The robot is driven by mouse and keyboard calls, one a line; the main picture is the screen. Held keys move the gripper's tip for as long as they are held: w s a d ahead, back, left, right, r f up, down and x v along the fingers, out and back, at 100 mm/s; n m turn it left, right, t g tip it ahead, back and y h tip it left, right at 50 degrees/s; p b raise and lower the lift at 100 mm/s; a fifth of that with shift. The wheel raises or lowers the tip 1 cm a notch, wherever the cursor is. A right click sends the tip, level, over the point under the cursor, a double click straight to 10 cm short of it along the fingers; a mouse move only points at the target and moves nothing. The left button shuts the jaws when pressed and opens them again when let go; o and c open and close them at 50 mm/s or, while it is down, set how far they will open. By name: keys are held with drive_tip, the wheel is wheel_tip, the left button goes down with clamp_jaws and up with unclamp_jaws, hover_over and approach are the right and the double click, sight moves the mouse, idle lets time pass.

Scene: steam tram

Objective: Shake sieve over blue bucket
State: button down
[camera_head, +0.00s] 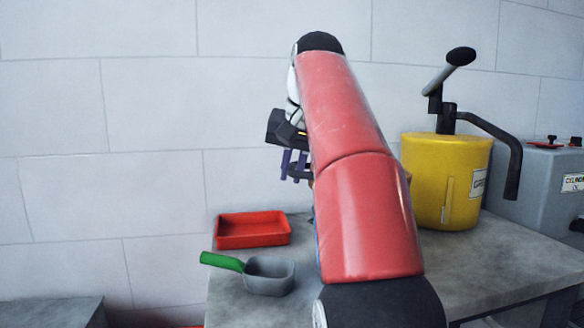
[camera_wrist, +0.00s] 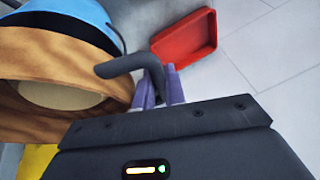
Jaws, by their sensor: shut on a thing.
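My gripper (camera_head: 294,165) has purple fingers and is shut on the dark bent handle (camera_wrist: 118,66) of the sieve. The sieve's round wooden rim (camera_wrist: 60,57) fills the left of the wrist view, with a pale surface inside it. The blue bucket (camera_wrist: 85,14) shows behind the rim at the top left of the wrist view, so the sieve overlaps it there. The height gap between them cannot be told. In the head view my red arm hides most of the sieve and the bucket.
A red tray (camera_head: 252,231) and a grey scoop with a green handle (camera_head: 222,261) stand on the grey table's left part. A yellow drum with a black crank (camera_head: 440,180) and a grey cylinder-oil box (camera_head: 545,185) stand right. A tiled wall is behind.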

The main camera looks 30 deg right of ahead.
drive_tip(key=shift+f+b, duration=0.6)
drive_tip(key=shift+f, duration=0.25)
drive_tip(key=shift+a, duration=0.1)
